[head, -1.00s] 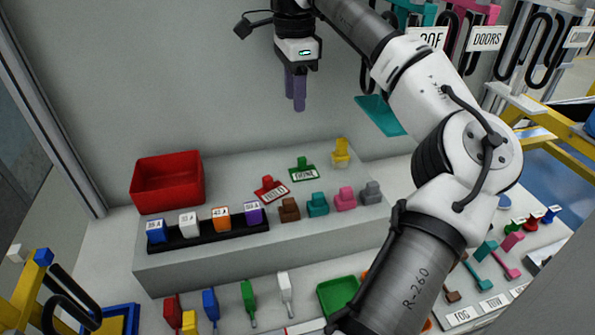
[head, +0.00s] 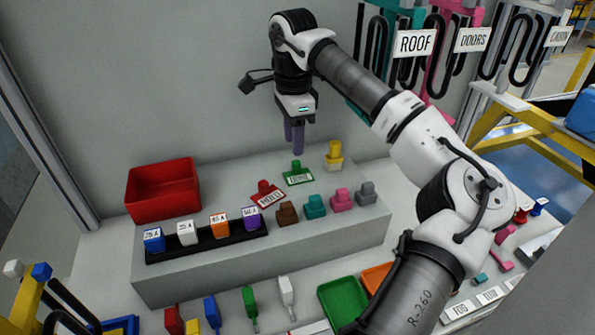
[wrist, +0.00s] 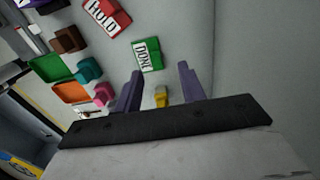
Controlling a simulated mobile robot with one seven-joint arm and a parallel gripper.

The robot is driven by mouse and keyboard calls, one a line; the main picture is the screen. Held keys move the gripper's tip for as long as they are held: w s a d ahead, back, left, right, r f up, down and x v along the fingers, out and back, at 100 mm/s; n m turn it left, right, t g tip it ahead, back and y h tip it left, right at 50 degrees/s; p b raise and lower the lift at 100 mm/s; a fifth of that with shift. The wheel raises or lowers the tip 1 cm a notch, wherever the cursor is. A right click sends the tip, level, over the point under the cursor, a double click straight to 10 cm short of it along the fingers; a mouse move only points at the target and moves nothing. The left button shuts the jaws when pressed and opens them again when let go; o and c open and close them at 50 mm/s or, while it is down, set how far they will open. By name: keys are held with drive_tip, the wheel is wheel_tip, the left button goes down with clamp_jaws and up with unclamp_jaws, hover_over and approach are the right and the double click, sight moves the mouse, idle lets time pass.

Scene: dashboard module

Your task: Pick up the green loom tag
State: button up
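The green loom tag (head: 298,174) has a white label reading DONE and a raised green grip. It lies on the raised grey shelf, right of the red HOLD tag (head: 266,194). In the wrist view the green tag (wrist: 148,54) lies ahead of and left of the gap between the fingers. My gripper (head: 294,143) has purple fingers pointing down, above and behind the tag, not touching it. In the wrist view the fingers (wrist: 158,86) are spread apart with nothing held between them.
A yellow piece (head: 334,157) stands just right of the green tag. Brown, teal, pink and grey pieces sit in front along the shelf edge. A red bin (head: 163,188) stands at left, and a black rail (head: 207,241) holds several fuses. The shelf behind the tags is clear.

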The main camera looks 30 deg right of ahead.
sight(296, 162)
drive_tip(key=f, duration=0.3)
drive_tip(key=f+p, duration=0.1)
drive_tip(key=f, duration=0.1)
drive_tip(key=shift+s, duration=0.35)
clamp_jaws()
